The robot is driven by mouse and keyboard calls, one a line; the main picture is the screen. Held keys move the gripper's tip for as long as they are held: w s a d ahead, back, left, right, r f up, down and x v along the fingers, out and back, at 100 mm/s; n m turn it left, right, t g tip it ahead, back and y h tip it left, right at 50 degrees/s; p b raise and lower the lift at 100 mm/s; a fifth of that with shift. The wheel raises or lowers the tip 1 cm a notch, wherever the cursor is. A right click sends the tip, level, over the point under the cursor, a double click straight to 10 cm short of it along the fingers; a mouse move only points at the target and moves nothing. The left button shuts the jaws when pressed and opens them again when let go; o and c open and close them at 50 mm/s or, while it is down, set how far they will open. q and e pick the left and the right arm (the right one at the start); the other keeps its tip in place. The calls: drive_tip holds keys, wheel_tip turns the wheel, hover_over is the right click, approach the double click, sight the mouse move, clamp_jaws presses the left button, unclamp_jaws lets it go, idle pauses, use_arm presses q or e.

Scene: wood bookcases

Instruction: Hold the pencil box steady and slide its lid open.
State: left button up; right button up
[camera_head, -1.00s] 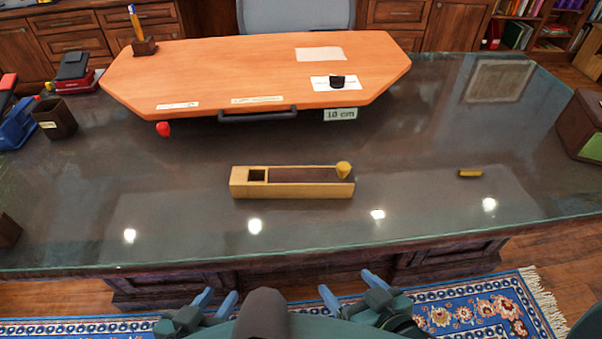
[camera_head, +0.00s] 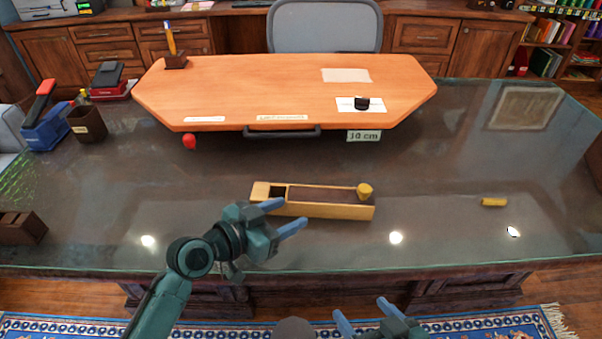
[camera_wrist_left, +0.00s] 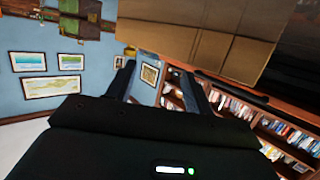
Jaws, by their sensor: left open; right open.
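The pencil box (camera_head: 345,211) is a long, light wooden box lying on the glass-topped desk. Its dark brown sliding lid (camera_head: 322,195) has a yellow knob (camera_head: 364,190) at the right end. A dark square opening shows near the box's left end. My left gripper (camera_head: 288,215) is open, above the desk at the front left of the box, its blue fingers pointing right. It hides part of the box's left front; I cannot tell whether it touches. In the left wrist view, the open fingers (camera_wrist_left: 160,85) have nothing between them. My right gripper (camera_head: 362,312) is open and empty, low in front of the desk edge.
An orange raised board (camera_head: 290,85) stands behind the box, with a black handle (camera_head: 282,132) at its front. A yellow piece (camera_head: 494,202) lies to the right. A pencil cup (camera_head: 88,124) and a blue stapler-like object (camera_head: 45,125) stand left. The desk around the box is clear.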

sight(360, 188)
use_arm(q)
drive_tip(key=w+d+m+g, duration=0.1)
drive_tip(key=w+d+r+m+g+h, duration=0.1)
drive_tip(key=g, duration=0.1)
drive_tip(key=w+d+r+m+g, duration=0.1)
drive_tip(key=m+g, duration=0.1)
drive_tip(key=shift+w+d+r+h, duration=0.15)
drive_tip(key=shift+w+r+h, duration=0.1)
drive_tip(key=shift+w+h, duration=0.15)
drive_tip(key=r+m+g, duration=0.1)
drive_tip(key=w+r+m+g, duration=0.1)
drive_tip(key=r+m+g, duration=0.1)
drive_tip(key=shift+w+d+r, duration=0.1)
drive_tip(key=shift+w+d, duration=0.05)
drive_tip(key=shift+d+g, duration=0.1)
drive_tip(key=shift+g, duration=0.2)
drive_tip(key=x, duration=1.1)
drive_tip(key=shift+d, duration=0.45)
drive_tip(key=shift+c, duration=0.2)
clamp_jaws()
